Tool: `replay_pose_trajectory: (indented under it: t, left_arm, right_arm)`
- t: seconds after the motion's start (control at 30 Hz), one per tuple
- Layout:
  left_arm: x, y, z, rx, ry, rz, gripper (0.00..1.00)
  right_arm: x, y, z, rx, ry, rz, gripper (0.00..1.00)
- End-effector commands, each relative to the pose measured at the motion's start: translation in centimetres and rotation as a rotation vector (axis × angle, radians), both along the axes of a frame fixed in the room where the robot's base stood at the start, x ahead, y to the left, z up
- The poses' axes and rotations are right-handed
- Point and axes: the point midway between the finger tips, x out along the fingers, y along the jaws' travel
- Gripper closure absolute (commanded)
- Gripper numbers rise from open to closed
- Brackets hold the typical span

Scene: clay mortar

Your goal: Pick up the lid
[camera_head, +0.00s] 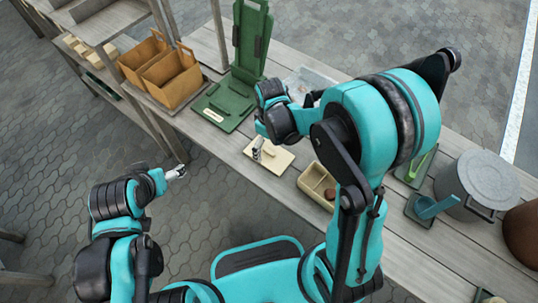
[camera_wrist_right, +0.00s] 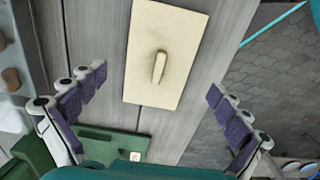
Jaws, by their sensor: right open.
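A flat cream plate with a small raised grip on top, which looks like the lid (camera_head: 278,160), lies on the wooden table in the head view. In the right wrist view the lid (camera_wrist_right: 180,30) is a pale rectangle with its grip near the middle. My right gripper (camera_head: 257,150) is over the lid in the head view. In the right wrist view my right gripper (camera_wrist_right: 157,84) is open and empty, its padded fingers wide apart and the lid ahead of them. My left gripper (camera_head: 177,172) is off the table's edge, apart from the lid; its fingers are too small to read.
A cream compartment box (camera_head: 313,178) with a brown lump sits right of the lid. A green stand (camera_head: 228,103) is behind it, with a brown carrier (camera_head: 163,73) farther left.

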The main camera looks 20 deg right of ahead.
Motion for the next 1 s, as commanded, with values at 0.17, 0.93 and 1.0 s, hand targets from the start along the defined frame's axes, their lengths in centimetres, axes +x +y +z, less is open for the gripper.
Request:
replay_pose_trajectory:
  t: [0.17, 0.93, 1.0]
  left_arm:
    - [0.0, 0.0, -2.1, 0.000, 0.000, 0.000, 0.18]
    - [0.0, 0.0, -2.3, 0.000, 0.000, 0.000, 0.18]
    - [0.0, 0.0, -2.3, 0.000, 0.000, 0.000, 0.18]
  right_arm:
    - [0.1, 0.0, -3.3, 0.001, -0.001, -0.001, 0.00]
    - [0.1, 0.0, -4.0, 0.001, -0.001, -0.001, 0.58]
    - [0.1, 0.0, -4.0, 0.001, -0.001, -0.001, 0.58]
